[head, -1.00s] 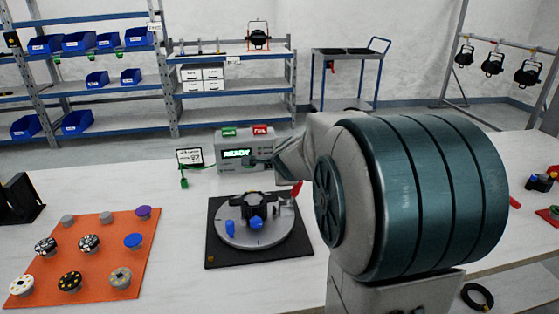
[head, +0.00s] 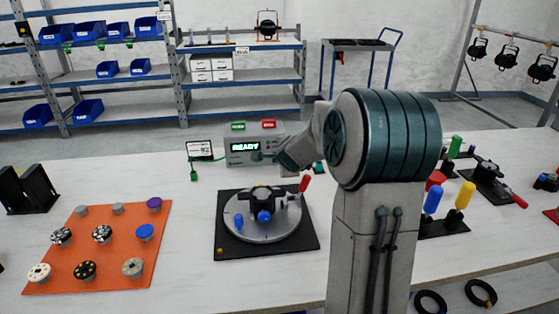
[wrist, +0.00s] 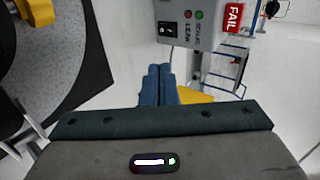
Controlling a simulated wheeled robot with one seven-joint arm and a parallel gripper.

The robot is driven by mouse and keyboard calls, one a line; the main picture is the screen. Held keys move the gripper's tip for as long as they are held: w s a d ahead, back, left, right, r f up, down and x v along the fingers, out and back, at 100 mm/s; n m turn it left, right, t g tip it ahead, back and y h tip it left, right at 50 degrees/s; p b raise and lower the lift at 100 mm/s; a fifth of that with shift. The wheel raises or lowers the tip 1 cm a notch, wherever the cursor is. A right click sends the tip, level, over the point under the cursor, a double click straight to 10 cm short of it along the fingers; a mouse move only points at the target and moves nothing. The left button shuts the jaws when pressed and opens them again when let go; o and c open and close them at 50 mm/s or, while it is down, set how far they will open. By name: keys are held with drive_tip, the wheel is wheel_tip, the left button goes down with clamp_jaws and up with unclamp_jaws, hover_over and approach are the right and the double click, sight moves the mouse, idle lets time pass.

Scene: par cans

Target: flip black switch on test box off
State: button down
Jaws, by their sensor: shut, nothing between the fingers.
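The test box (head: 240,158) is a grey case at the back of the bench. Its green-lit display reads READY, and green and red tags stand on top. In the wrist view the black switch (wrist: 167,28) is on the box's grey panel (wrist: 190,38), beside a red and a green lamp. I cannot tell its position reliably. My gripper (wrist: 159,68) shows there as two blue fingers, shut together and empty. The fingertips appear below the switch in the picture, apart from it. In the head view, my wrist hides the box's right part, and the fingertips are not clear.
A round fixture on a black plate (head: 228,250) stands in front of the box. An orange mat (head: 70,250) with several knobs lies at left. A small sign (head: 200,150) stands left of the box. Coloured handles (head: 465,195) are at right.

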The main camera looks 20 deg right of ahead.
drive_tip(key=shift+p+x, duration=0.4)
drive_tip(key=shift+x, duration=2.15)
drive_tip(key=shift+s+f, duration=0.1)
drive_tip(key=shift+f, duration=0.05)
drive_tip(key=shift+p+x, duration=0.6)
drive_tip(key=shift+x, duration=4.35)
